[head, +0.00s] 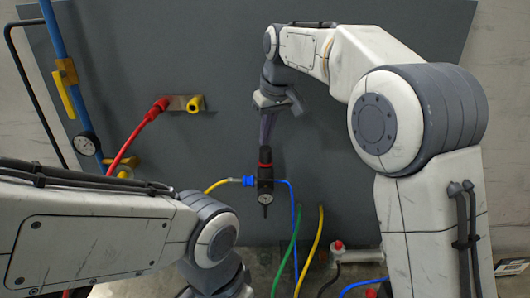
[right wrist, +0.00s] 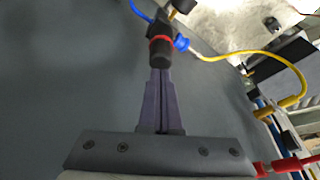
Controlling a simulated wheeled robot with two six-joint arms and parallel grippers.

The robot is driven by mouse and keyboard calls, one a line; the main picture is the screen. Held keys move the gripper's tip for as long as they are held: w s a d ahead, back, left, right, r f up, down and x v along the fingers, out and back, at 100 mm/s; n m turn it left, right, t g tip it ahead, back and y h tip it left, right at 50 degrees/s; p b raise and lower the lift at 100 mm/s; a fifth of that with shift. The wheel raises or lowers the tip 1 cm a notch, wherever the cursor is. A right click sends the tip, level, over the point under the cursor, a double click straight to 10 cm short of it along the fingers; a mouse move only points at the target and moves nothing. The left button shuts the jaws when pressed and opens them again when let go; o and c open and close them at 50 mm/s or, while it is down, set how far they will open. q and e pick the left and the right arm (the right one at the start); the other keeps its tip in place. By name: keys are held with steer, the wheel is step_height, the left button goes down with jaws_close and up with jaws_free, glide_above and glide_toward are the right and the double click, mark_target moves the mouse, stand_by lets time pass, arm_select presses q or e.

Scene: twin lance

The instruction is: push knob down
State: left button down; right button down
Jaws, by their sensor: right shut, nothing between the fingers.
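A black knob with a red ring (head: 265,157) sits on top of a dark upright tool body (head: 265,186) in front of the grey panel. In the right wrist view the knob (right wrist: 161,50) is just beyond my fingertips. My right gripper (head: 265,143) is shut and empty, pointing down from above. Its fingertips (right wrist: 161,72) meet or nearly meet the knob's end; I cannot tell whether they touch. My left arm comes in from the left, and its gripper is out of view.
A blue fitting (head: 249,181) with a yellow hose joins the tool's left side. A blue hose runs down on its right. Green and yellow hoses (head: 309,255) hang below. A red connector and yellow socket (head: 196,104) are at the upper left, beside a blue pipe (head: 62,55) with a gauge (head: 86,144).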

steer(key=shift+f+b, duration=0.5)
steer(key=shift+f, duration=0.3)
steer(key=shift+r, duration=0.1)
step_height(320, 180, up, 6)
steer(key=p, duration=0.6)
steer(key=s+d+f+g+b, duration=0.1)
steer(key=s+f+b, duration=0.6)
steer(key=s+f, duration=0.7)
steer(key=s+d+f+n+g+b, duration=0.1)
steer(key=s+f+b, duration=0.6)
steer(key=s+f, duration=0.8)
steer(key=s+d+g, duration=0.1)
steer(key=s+d, duration=0.1)
steer(key=s, duration=0.4)
steer(key=shift+s+d+h+b, duration=0.2)
steer(key=shift+s+h+b, duration=0.1)
steer(key=shift+b, duration=0.05)
